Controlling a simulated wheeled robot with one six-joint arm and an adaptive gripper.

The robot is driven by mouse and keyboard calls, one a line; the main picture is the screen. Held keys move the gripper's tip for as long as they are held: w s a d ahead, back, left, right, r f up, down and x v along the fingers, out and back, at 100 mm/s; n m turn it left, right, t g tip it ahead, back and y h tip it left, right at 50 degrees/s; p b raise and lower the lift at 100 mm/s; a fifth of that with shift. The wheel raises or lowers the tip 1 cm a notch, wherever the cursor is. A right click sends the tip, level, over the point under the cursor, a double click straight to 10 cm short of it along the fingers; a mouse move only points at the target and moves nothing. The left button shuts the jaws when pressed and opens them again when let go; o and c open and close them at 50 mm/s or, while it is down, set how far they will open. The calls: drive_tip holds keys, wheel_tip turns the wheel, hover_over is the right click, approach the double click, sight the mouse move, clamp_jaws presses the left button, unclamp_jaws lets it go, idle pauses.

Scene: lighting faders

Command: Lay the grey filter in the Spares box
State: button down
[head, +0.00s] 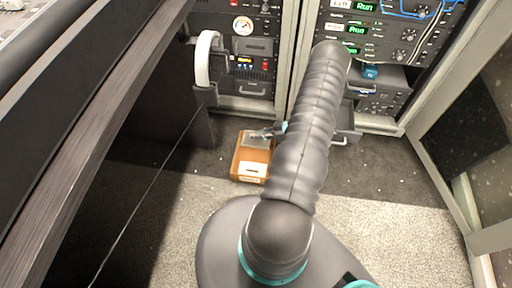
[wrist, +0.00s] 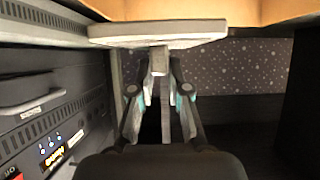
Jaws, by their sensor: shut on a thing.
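My gripper (wrist: 160,72) is shut on a small stem or tab under the grey filter (wrist: 155,32), a flat pale grey plate, in the wrist view. In the head view the grey filter (head: 257,139) shows at the far end of an orange-brown open box (head: 236,163), which stands on the floor and looks to be the Spares box. The box also shows in the wrist view (wrist: 125,9), close by the plate. I cannot tell whether the plate touches it. My arm hides most of the gripper in the head view. A white card or label (head: 253,170) is at the box's near end, too small to read.
Grey carpet (head: 385,200) is clear at the right.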

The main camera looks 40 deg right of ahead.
drive_tip(key=f, duration=0.3)
drive_tip(key=shift+w+a, duration=0.15)
drive_tip(key=shift+a, duration=0.05)
drive_tip(key=shift+f, duration=1.8)
drive_tip(key=shift+f+b, duration=0.6)
drive_tip(key=shift+b, duration=0.4)
drive_tip(key=c, duration=1.1)
unclamp_jaws()
drive_tip(key=shift+c, duration=0.2)
drive_tip(key=shift+r, duration=0.1)
